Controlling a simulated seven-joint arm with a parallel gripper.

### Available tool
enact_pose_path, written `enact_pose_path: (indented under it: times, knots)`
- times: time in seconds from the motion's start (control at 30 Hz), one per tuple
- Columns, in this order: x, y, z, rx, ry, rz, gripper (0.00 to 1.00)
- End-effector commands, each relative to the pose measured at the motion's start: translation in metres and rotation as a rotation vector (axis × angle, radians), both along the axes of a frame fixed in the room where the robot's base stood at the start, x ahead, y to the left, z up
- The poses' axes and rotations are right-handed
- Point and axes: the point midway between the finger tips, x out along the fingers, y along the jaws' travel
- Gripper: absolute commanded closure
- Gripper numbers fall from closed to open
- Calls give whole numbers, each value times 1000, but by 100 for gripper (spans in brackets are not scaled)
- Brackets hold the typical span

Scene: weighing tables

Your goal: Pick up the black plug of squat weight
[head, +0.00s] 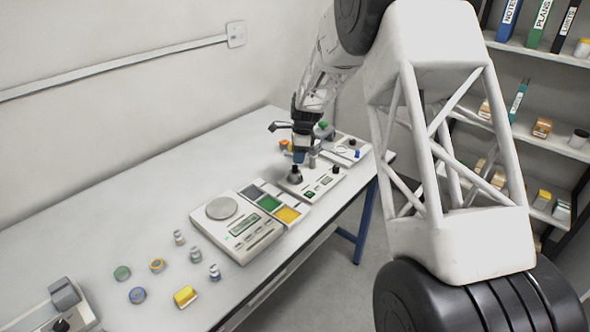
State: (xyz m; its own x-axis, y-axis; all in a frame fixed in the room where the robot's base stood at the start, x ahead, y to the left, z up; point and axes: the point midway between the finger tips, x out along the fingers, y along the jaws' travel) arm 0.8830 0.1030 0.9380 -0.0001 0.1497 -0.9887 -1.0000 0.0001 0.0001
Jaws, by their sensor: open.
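My gripper (300,156) is small in the head view, pointing down over the far part of the table. Its jaws are open. A dark, squat piece with a wide base (295,175) stands on a pale panel (292,187) just below and in front of the gripper; it looks like the black plug. At this size I cannot tell whether the jaws touch it or are just above it. A grey upright piece (312,162) stands close to the right of the gripper. Part of the fingers blends into the dark parts around them.
On the white table (110,245), a scale (236,226) and a tray with green and yellow squares (287,214) stand nearer. Several small weights and a yellow block (185,296) lie at the front. A switch box (66,293) is at lower left; shelves (540,140) stand right.

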Motion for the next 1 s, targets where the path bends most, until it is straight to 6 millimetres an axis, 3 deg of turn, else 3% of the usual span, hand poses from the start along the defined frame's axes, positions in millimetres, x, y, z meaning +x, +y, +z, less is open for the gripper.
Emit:
enact_pose_path:
  times: [0.27, 0.7, 1.0]
  knots:
    - [0, 1, -3, 0, 1, 0, 48]
    - [1, 8, -46, 0, 1, 0, 48]
    - [1, 9, -51, 0, 0, 0, 48]
